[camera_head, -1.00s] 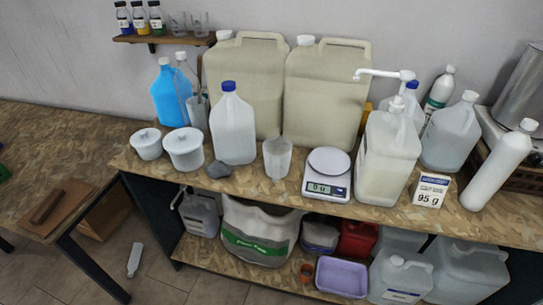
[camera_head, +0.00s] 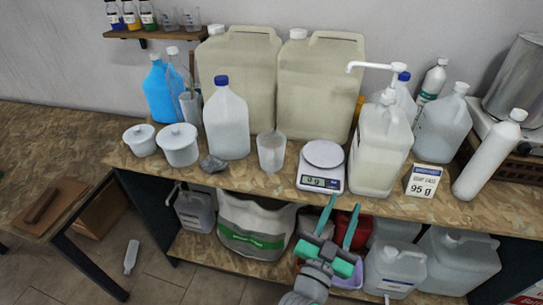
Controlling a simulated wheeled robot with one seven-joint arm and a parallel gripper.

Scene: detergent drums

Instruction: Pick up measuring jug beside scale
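The measuring jug (camera_head: 271,151) is a translucent, empty-looking beaker standing upright on the wooden worktop. The white scale (camera_head: 321,166) is just to its right, and its display appears to read 0 g. My gripper (camera_head: 340,212) shows at the bottom centre, in front of the worktop's front edge and below the scale in the picture. Its two teal fingers are spread apart with nothing between them. It is apart from the jug, which is up and to its left.
A pump jug (camera_head: 380,150) and a 95 g card (camera_head: 423,181) stand right of the scale. Large canisters (camera_head: 318,90) stand behind. The worktop just before the jug is clear.

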